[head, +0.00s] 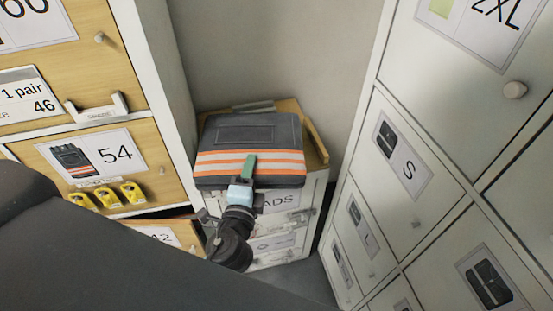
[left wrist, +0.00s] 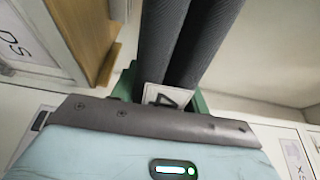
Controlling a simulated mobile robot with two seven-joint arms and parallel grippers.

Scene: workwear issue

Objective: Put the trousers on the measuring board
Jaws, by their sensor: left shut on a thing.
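The folded trousers (head: 250,132) are dark grey with orange and white reflective bands. They are over the wooden top of a small white cabinet; I cannot tell whether they touch it. My left gripper (head: 249,166), with green fingers, is shut on their near edge. In the left wrist view the gripper (left wrist: 165,85) has the dark folded cloth of the trousers (left wrist: 200,35) between its fingers, with a white tag marked 4. A wooden surface with a raised edge (head: 316,140) shows beside the trousers; I cannot tell whether it is the measuring board. My right gripper is not in view.
The small cabinet (head: 290,225) has a partly covered label ending in "ADS". A wooden drawer unit (head: 100,145) stands close on the left, with a lower drawer (head: 185,237) apparently pulled out. White lockers (head: 425,150) stand on the right. A wall closes the back.

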